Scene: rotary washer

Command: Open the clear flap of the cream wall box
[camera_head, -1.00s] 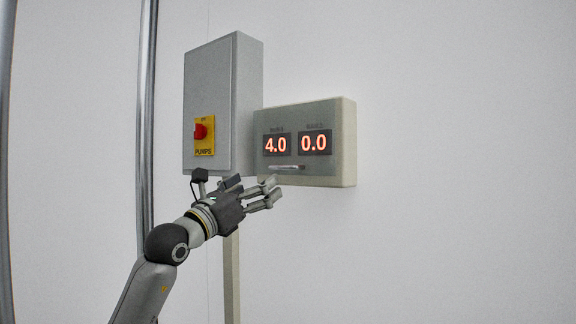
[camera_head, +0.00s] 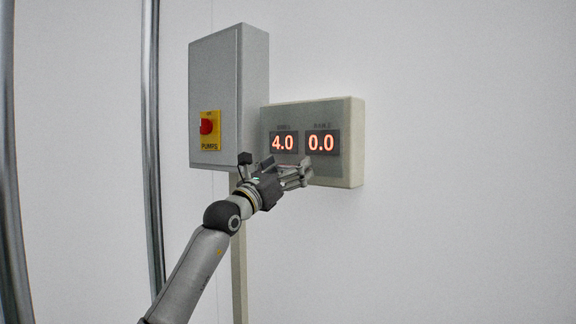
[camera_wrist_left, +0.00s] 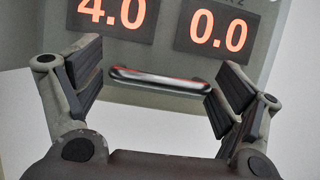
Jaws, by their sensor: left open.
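The cream wall box (camera_head: 353,150) hangs on the wall with its clear flap (camera_head: 300,116) shut over two red displays reading 4.0 and 0.0. The flap's bar handle (camera_wrist_left: 158,77) shows in the left wrist view, below the displays; in the head view my gripper hides it. My left gripper (camera_head: 303,174) is at the box's lower front. In the left wrist view its two open fingers (camera_wrist_left: 152,86) stand on either side of the handle, the right finger close to the handle's right end. I cannot tell whether they touch it. My right gripper is not in view.
A grey cabinet (camera_head: 228,75) with a red knob (camera_head: 206,127) on a yellow plate adjoins the box on the left. A conduit (camera_head: 239,260) runs down below it. Metal poles (camera_head: 152,130) stand further left. The wall on the right is clear.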

